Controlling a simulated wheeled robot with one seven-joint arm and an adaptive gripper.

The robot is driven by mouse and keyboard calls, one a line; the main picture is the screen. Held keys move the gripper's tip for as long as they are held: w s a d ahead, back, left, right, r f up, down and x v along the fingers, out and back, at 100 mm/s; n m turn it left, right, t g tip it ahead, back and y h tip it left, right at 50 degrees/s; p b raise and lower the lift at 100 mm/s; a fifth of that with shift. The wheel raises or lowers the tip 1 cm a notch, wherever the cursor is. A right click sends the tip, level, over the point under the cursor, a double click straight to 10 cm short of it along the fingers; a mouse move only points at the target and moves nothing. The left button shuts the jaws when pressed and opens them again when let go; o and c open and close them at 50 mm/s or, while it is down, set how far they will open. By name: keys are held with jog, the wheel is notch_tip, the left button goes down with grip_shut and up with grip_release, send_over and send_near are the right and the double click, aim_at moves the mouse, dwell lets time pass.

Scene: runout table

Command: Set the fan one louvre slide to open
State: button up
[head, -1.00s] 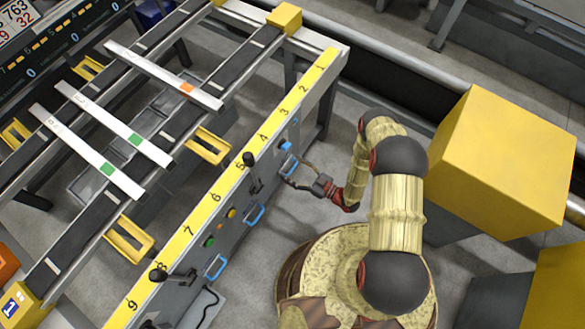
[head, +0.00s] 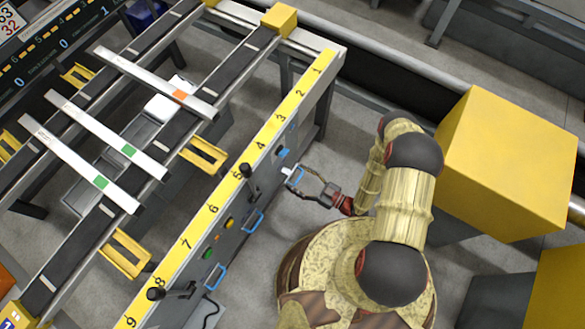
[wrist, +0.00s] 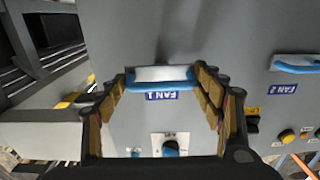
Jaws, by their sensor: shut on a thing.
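The fan one louvre slide is a pale plate with a blue handle on the grey panel (head: 262,185). Its handle (wrist: 160,85) shows in the wrist view, above a blue label reading FAN 1 (wrist: 161,96). The same handle shows in the head view (head: 293,176), standing out from the panel's front. My gripper (head: 298,181) is at this handle, with a finger at each end of it in the wrist view (wrist: 164,80). It is shut on the handle. The slide's full travel is hidden.
A FAN 2 handle (wrist: 297,65) is to the right in the wrist view. A rotary knob (wrist: 171,148) lies below the FAN 1 label. Black levers (head: 246,171) and coloured buttons (head: 228,223) line the panel. A yellow box (head: 505,165) stands right of my arm.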

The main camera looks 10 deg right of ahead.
jog(key=b+v, duration=0.1)
jog(key=v, duration=0.3)
dwell(0.3)
jog(key=o, duration=1.3)
jog(key=shift+o, duration=0.2)
jog(key=shift+r, duration=0.1)
jog(key=shift+s, duration=0.1)
jog(key=v, duration=1.2)
